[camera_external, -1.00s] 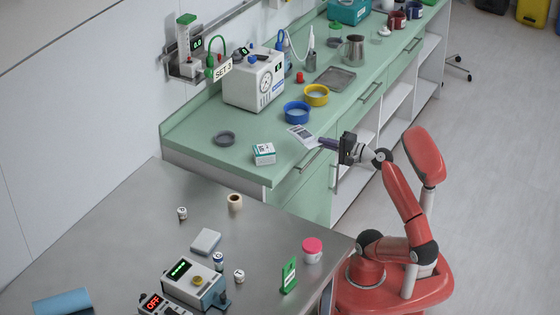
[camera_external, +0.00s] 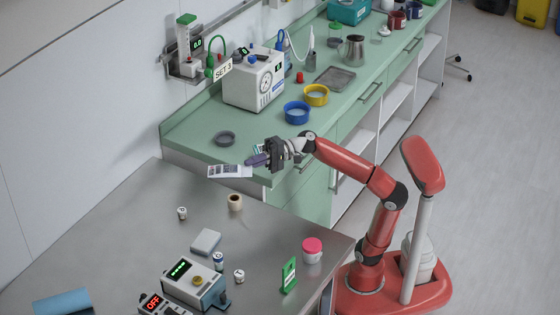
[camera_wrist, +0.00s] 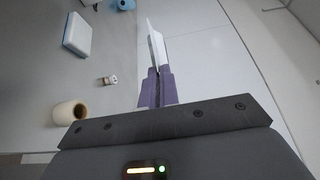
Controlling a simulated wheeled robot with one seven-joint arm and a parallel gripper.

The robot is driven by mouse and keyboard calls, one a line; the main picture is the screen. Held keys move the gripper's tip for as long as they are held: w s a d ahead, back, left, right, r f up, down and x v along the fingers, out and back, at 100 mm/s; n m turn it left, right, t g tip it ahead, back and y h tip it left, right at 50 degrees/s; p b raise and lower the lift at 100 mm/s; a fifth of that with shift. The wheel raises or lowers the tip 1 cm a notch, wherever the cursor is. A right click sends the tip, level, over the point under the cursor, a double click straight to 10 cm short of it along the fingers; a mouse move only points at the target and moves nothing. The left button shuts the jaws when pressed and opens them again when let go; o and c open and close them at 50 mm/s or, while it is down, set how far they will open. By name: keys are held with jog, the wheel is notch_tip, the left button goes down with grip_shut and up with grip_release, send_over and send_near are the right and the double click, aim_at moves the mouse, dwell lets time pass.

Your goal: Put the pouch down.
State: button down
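The pouch (camera_external: 230,171) is a flat white packet with grey printed patches. In the external view it is held out to the left of my gripper (camera_external: 258,160), above the near left corner of the green counter (camera_external: 190,143) and the far edge of the steel table (camera_external: 150,200). My gripper's purple fingers are shut on one edge of the pouch. In the wrist view the pouch (camera_wrist: 155,42) shows nearly edge-on, standing out from between the fingertips (camera_wrist: 158,85). Nothing shows beneath it touching it.
On the steel table, a tape roll (camera_external: 235,202), a small vial (camera_external: 182,213) and a grey-white box (camera_external: 205,242) stand near the pouch. A small box on the counter is mostly hidden behind my gripper.

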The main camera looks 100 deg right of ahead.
jog(key=w+a+f+n+g+y, duration=0.2)
jog(key=a+n+g+y, duration=0.1)
jog(key=a+y, duration=0.2)
notch_tip(320, 180, up, 3)
jog(key=t+h+p, duration=0.1)
jog(key=h+p, duration=0.1)
send_over(289, 221)
jog(key=shift+m, duration=0.3)
notch_tip(289, 221, down, 19)
jog(key=b, duration=0.6)
jog(key=shift+f, duration=0.15)
jog(key=shift+f+b, duration=0.35)
jog(key=shift+b, duration=0.35)
jog(key=shift+f+b, duration=0.3)
jog(key=shift+b, duration=0.15)
